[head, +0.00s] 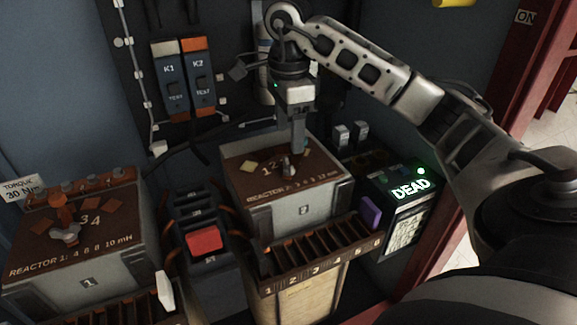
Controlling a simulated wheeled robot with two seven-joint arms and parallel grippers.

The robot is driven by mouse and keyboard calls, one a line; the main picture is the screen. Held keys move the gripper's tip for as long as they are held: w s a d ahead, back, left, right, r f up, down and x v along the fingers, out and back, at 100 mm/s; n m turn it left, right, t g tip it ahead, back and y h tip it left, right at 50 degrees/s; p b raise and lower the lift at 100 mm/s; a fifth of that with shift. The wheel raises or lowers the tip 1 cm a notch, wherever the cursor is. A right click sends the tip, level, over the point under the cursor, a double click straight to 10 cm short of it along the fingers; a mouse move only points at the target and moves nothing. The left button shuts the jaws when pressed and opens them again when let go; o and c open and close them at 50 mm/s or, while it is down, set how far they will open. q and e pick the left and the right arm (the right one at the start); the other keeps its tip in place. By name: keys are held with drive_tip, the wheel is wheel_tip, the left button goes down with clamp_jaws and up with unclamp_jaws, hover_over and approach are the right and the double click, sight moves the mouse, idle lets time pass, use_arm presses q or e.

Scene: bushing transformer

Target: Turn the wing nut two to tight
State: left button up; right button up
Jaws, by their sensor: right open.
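The wing nut (287,170) on the box marked 2 is a small dark metal piece in the middle of the brown top plate (246,186). My right gripper (297,148) points straight down just above and slightly right of this wing nut. It is open, though its fingers overlap from this angle and I cannot tell whether they touch the nut. A second, lighter wing nut (66,235) sits on the box marked 1 (90,283) at the left. My left gripper is not in view.
A slotted rack (318,258) with a purple block (371,212) stands in front of box 2. A red button (204,241) lies between the boxes. A lit "DEAD" display (410,188) is at the right. K1 and K2 modules (199,77) hang on the back panel.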

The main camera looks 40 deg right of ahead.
sight(289, 161)
wheel_tip(289, 161, down, 7)
drive_tip(key=shift+f, duration=0.1)
idle(0.3)
drive_tip(key=c, duration=1)
